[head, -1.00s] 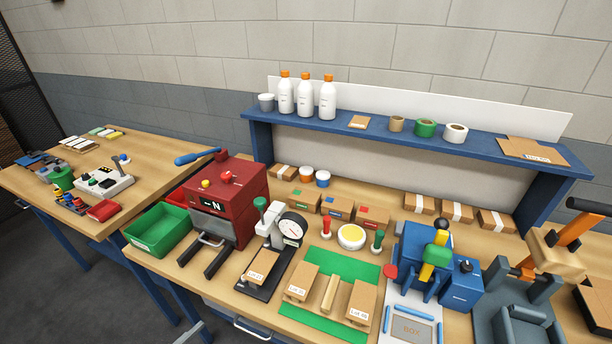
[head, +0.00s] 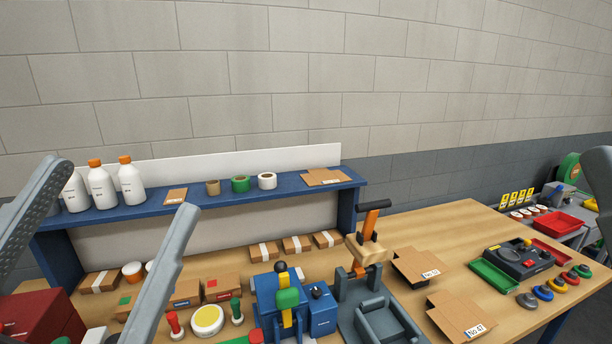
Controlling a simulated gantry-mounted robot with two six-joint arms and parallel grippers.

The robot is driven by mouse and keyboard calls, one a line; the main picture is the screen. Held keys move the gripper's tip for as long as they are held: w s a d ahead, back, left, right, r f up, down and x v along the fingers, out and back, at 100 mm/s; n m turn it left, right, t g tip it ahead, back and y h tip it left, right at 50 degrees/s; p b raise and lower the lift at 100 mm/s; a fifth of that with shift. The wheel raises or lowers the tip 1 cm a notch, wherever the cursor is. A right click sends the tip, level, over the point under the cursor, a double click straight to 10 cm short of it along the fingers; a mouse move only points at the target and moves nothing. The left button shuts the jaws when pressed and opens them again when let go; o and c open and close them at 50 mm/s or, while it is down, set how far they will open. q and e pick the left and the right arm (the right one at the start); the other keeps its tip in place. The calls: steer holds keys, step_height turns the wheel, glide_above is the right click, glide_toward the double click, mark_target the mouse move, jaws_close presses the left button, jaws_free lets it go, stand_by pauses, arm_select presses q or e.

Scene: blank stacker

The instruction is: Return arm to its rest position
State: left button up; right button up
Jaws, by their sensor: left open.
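My left gripper (head: 124,188) shows large at the left of the head view. Its two grey fingers point up and stand wide apart, with nothing between them. They are close to the camera, in front of the blue shelf and the white bottles. A grey piece cut off at the right edge looks like part of my right gripper; its jaws cannot be made out.
A blue shelf (head: 150,208) holds white bottles (head: 102,188) and tape rolls. Below it are cartons (head: 264,252), a yellow-topped round dish (head: 207,320), a blue press (head: 268,298) and a grey fixture (head: 384,322). Folded cardboard (head: 463,317) lies on the right bench.

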arm_select(q)
steer(key=a+r+n+t+y+p, duration=0.1)
steer(key=a+r+n+y+p, duration=0.1)
steer(key=r+p, duration=1.4)
steer(key=a+r+n+t+y+p, duration=0.1)
steer(key=r+n+y+p, duration=0.3)
steer(key=r+p, duration=1.2)
step_height(320, 180, up, 4)
steer(key=a+n, duration=0.1)
steer(key=n, duration=0.1)
steer(key=shift+s+f+n+y+p, duration=0.2)
steer(key=shift+s+n+y+p, duration=0.1)
steer(key=shift+n+p, duration=0.1)
